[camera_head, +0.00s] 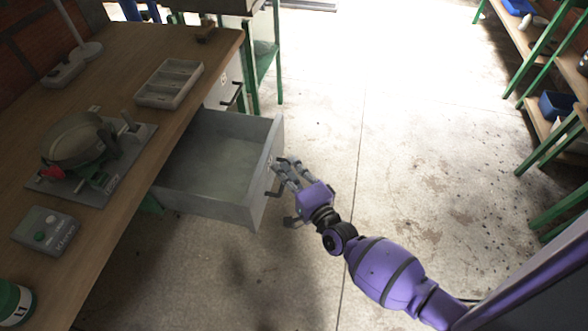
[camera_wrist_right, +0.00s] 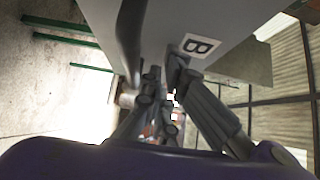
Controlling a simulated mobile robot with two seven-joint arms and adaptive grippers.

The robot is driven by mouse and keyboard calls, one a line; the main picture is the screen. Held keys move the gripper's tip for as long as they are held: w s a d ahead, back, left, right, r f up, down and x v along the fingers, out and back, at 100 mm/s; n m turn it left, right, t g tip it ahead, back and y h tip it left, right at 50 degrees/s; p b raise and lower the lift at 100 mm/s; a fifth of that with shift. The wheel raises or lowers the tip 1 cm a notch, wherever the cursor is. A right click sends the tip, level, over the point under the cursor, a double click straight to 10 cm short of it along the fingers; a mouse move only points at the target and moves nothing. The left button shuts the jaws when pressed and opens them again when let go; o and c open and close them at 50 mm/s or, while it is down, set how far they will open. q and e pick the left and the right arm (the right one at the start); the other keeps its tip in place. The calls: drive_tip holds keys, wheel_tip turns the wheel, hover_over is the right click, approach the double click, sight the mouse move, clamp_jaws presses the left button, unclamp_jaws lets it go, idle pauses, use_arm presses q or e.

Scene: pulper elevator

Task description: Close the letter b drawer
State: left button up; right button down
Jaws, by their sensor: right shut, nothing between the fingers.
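The letter b drawer (camera_head: 215,165) is a grey, empty drawer pulled well out from under the wooden workbench. Its front panel (camera_head: 265,180) faces right in the head view. A white label with the letter B (camera_wrist_right: 198,46) shows on that panel in the right wrist view. A dark handle (camera_wrist_right: 130,40) stands close to the camera there. My right gripper (camera_head: 282,187) is at the drawer's front, near the handle, with its fingers shut and nothing between them. I cannot tell whether the fingers touch the panel. My left gripper is not in view.
The workbench (camera_head: 110,60) carries a clamp-like device (camera_head: 80,145), a grey compartment tray (camera_head: 170,83) and a small control box (camera_head: 45,231). Another drawer front with a dark handle (camera_head: 232,95) lies beyond. Green-framed shelves stand at right. The concrete floor (camera_head: 410,120) between is clear.

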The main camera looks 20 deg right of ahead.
drive_tip(key=b, duration=0.6)
hover_over(208, 168)
drive_tip(key=shift+w+f, duration=0.1)
drive_tip(key=shift+w+a+r, duration=0.15)
drive_tip(key=shift+a+r, duration=0.05)
drive_tip(key=shift+a, duration=0.1)
